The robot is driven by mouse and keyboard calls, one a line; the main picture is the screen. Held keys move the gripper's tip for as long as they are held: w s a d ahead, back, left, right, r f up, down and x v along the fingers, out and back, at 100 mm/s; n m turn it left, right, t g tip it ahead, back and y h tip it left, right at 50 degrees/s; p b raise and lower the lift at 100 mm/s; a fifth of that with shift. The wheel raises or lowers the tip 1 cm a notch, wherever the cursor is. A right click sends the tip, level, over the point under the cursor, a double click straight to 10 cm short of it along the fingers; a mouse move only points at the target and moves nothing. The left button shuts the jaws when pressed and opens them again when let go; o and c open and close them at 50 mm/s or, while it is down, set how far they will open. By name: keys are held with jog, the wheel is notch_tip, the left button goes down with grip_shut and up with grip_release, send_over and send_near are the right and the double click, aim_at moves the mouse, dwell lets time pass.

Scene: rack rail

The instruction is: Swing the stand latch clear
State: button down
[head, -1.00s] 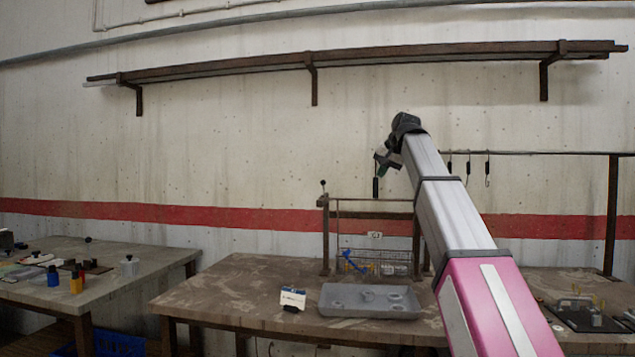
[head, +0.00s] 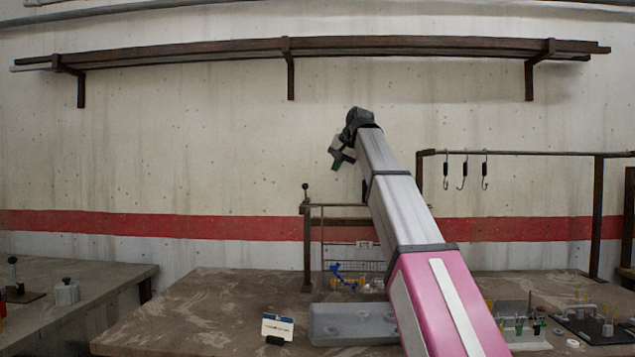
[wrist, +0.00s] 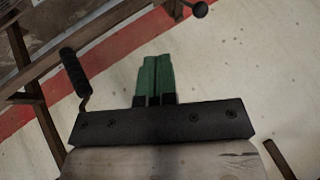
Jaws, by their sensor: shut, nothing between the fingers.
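The stand is a brown frame (head: 307,245) on the middle table, partly hidden behind my arm. A short lever with a dark ball knob (head: 305,187), which looks like the latch, stands upright at its top left corner. The ball knob also shows at the top edge of the wrist view (wrist: 200,9), beside a brown post. My gripper (head: 336,166) is above the stand and right of the knob, apart from it. In the wrist view its green fingers (wrist: 154,62) are together and empty.
A black-gripped hook (wrist: 74,72) hangs left of my fingers in the wrist view. A wire basket (head: 350,268), a grey tray (head: 345,326) and a small white card (head: 277,326) are on the table. Several hooks (head: 462,172) hang from a rail at right. A long shelf (head: 400,45) is above.

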jog(key=x, duration=0.3)
jog(key=a+x, duration=0.1)
jog(key=x, duration=0.3)
jog(key=r+x, duration=0.1)
jog(key=x, duration=0.2)
jog(key=shift+w+a+f, duration=0.15)
jog(key=shift+a+f, duration=0.1)
jog(key=shift+a, duration=0.25)
jog(key=shift+w+a+r, duration=0.15)
jog(key=shift+a, duration=0.7)
